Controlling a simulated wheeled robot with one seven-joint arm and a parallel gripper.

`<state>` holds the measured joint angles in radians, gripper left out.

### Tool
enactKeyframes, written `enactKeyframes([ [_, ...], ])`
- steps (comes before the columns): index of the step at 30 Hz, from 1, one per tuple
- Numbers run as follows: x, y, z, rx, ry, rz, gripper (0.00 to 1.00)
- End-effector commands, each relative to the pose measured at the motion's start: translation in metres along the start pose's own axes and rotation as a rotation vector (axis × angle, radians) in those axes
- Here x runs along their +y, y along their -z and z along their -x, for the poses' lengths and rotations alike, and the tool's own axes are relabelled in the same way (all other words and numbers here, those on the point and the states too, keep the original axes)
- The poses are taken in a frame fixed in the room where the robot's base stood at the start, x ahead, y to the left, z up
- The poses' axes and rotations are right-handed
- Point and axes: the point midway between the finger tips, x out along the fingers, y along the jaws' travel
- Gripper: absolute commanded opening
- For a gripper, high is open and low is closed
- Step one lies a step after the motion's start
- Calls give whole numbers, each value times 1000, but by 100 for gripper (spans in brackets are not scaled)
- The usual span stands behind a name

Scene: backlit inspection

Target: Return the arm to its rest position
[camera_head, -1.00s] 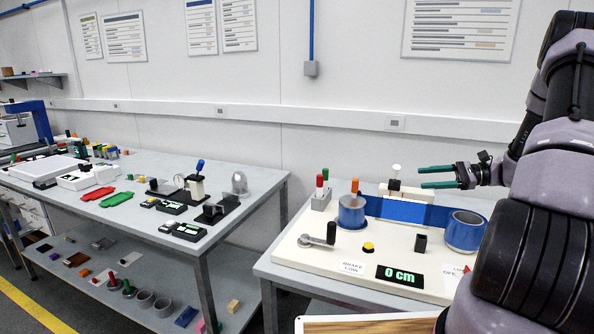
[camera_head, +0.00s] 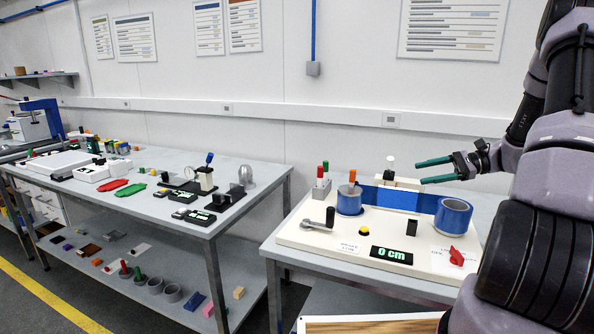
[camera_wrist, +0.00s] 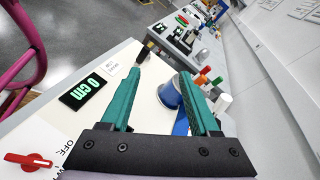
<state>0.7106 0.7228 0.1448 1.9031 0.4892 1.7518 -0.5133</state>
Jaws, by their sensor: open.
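My gripper (camera_head: 436,171) is open and empty. Its two green fingers point left in the head view, in front of the wall and above the back right of the white inspection board (camera_head: 300,238). In the wrist view my gripper (camera_wrist: 160,95) shows its fingers spread apart with nothing between them held. Part of my arm fills the right side of the head view.
The board carries a blue roll at left (camera_head: 349,200), a blue roll at right (camera_head: 452,221), a crank (camera_head: 320,222), a "0 cm" display (camera_head: 391,255) and a red switch (camera_head: 457,256). Another table (camera_head: 150,205) with devices stands left. Space above the board's front is clear.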

Motion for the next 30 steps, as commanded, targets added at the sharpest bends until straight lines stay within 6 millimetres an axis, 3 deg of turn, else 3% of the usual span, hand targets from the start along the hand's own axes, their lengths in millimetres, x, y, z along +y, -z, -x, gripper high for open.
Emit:
enactKeyframes([
  [8,3,-46,-17,99,-146,89,62],
  [13,10,-90,-31,205,-275,190,62],
  [22,43,-184,-47,479,-509,467,62],
  [30,79,-253,-43,725,-603,759,62],
])
